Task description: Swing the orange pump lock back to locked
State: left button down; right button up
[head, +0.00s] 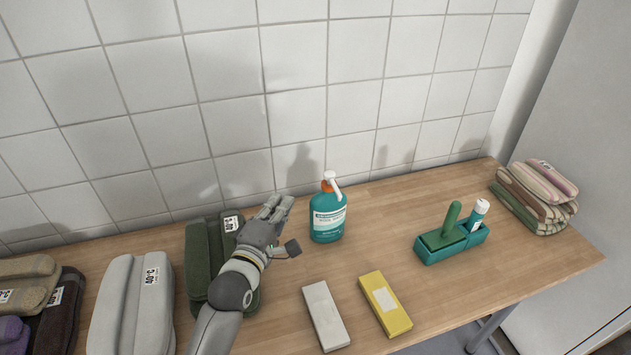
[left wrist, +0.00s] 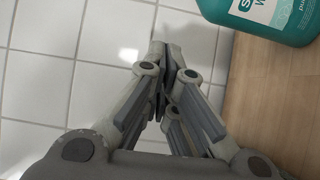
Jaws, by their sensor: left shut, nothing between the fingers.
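A teal pump bottle (head: 327,219) stands upright on the wooden table near the tiled wall. It has an orange collar (head: 328,186) under a white pump head (head: 332,180); the position of the lock is too small to tell. My left gripper (head: 275,205) is shut and empty, to the left of the bottle and apart from it. In the left wrist view the closed fingers (left wrist: 163,55) point at the wall, and the lower part of the bottle (left wrist: 262,18) shows at the upper right. The orange collar is out of that view. My right gripper is not in view.
Folded dark green (head: 197,262) and grey towels (head: 133,300) lie at the left. A white box (head: 325,315) and a yellow box (head: 385,303) lie in front of the bottle. A teal caddy (head: 452,246) and striped towels (head: 536,196) are at the right.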

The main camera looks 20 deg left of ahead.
pick_arm(q)
jog(key=w+d+p, duration=0.1)
jog(key=w+d, duration=0.3)
jog(key=w, duration=0.6)
jog(key=shift+w, duration=0.4)
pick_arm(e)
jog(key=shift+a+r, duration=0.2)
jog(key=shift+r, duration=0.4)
pick_arm(q)
jog(key=shift+r+h+p, duration=0.1)
jog(key=shift+h+p, duration=0.2)
jog(key=shift+p, duration=0.05)
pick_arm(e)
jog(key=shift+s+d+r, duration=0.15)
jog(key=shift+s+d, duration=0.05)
